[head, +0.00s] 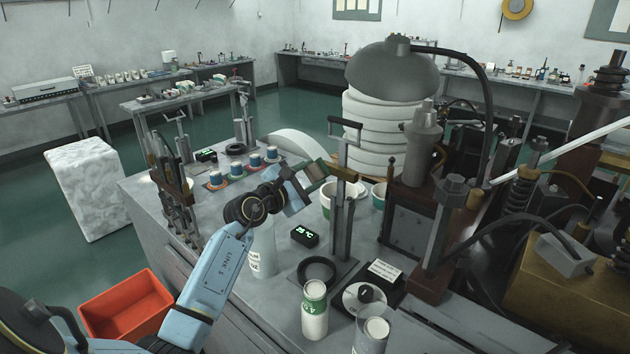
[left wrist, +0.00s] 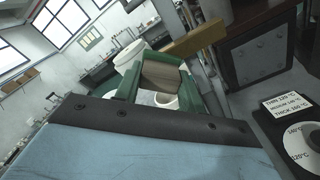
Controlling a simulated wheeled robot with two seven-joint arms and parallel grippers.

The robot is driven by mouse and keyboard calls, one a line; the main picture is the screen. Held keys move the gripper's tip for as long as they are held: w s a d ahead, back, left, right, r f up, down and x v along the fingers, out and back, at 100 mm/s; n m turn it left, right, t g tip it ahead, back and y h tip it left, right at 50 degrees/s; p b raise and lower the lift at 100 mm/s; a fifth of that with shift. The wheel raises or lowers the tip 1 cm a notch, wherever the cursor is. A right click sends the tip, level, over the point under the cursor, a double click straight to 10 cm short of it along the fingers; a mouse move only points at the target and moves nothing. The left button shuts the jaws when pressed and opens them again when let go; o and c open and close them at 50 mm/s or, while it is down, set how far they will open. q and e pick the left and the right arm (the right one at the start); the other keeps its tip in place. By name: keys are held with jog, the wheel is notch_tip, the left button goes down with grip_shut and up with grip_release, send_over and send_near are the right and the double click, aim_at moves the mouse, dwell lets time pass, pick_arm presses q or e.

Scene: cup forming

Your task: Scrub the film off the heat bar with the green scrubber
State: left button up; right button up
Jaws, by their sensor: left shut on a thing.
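My left gripper (head: 302,186) is at the end of the blue arm, beside the upright stand with the T-handle. The scrubber also shows in the left wrist view (left wrist: 160,74), past the gripper's dark edge. The brass-coloured heat bar (head: 345,172) is just right of the scrubber; in the left wrist view the bar (left wrist: 196,40) runs beyond its upper right. I cannot tell whether they touch. Film on the bar is too small to make out. My right gripper is out of view.
A display (head: 304,236) reading about 25 °C, a black ring (head: 317,271) and a dial box (head: 366,296) stand on the bench. Paper cups (head: 314,310) are at its front. A brown press (head: 405,215) stands right. An orange bin (head: 126,305) is on the floor.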

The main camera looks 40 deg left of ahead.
pick_arm(q)
jog(key=shift+d+r+p, duration=0.15)
jog(key=shift+d+p, duration=1.05)
jog(key=shift+d, duration=0.25)
jog(key=shift+s+d+p, duration=0.15)
jog(key=shift+d+p, duration=0.7)
jog(key=shift+d, duration=0.85)
jog(key=shift+s+d, duration=0.15)
jog(key=shift+d, duration=0.75)
jog(key=shift+w+a+b, duration=0.2)
jog(key=shift+a+b, duration=0.75)
jog(key=shift+a, duration=1.2)
